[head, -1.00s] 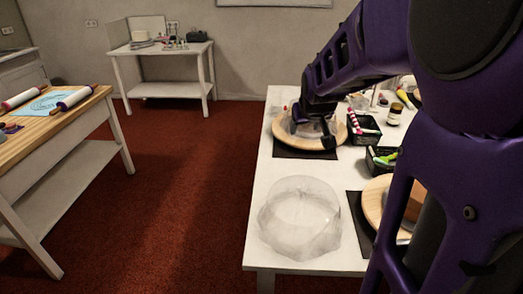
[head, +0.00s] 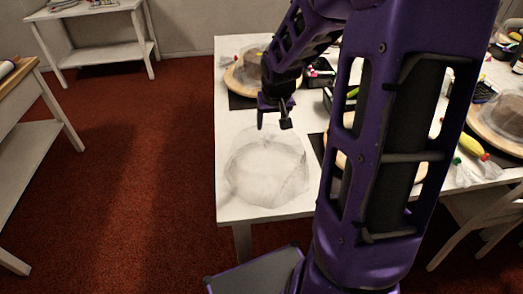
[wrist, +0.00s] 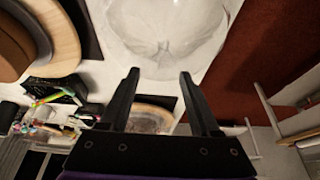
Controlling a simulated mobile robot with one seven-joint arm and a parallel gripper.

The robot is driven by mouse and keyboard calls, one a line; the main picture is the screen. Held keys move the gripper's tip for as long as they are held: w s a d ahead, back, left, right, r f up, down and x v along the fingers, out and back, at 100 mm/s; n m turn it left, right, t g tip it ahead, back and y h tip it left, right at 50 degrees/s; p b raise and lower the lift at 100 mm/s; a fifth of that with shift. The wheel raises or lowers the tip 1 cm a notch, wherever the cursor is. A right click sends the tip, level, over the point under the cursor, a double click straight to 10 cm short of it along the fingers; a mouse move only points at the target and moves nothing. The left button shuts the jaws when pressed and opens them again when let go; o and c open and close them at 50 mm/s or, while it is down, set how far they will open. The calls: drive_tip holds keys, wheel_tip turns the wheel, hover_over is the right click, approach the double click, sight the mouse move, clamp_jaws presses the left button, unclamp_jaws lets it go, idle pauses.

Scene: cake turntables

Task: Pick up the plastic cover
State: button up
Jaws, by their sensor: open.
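The clear plastic cover (head: 266,172) is a see-through dome with a crumpled-looking lower part. It stands on the near left corner of the white table in the head view. In the wrist view the cover (wrist: 165,28) fills the top middle, ahead of the fingertips. My gripper (head: 274,124) is open and empty, above the table by the cover's far side. In the wrist view the two fingers of my gripper (wrist: 160,75) are spread with nothing between them. I cannot tell whether a finger touches the cover.
The white table (head: 236,126) holds a wooden turntable (head: 237,78) at the far left and another (head: 501,132) at the right. Black trays (wrist: 56,90) with decorating tools stand close by. My arm hides the table's middle. A chair (head: 480,222) stands at the right.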

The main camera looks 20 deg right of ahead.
sight(268, 138)
drive_tip(key=x, duration=0.4)
drive_tip(key=b+x, duration=0.2)
drive_tip(key=x, duration=0.1)
drive_tip(key=shift+s+a+f, duration=0.25)
drive_tip(key=shift+a, duration=0.1)
drive_tip(key=shift+w+f, duration=0.2)
drive_tip(key=shift+f, duration=0.2)
drive_tip(key=shift+d, duration=0.1)
clamp_jaws()
idle(0.6)
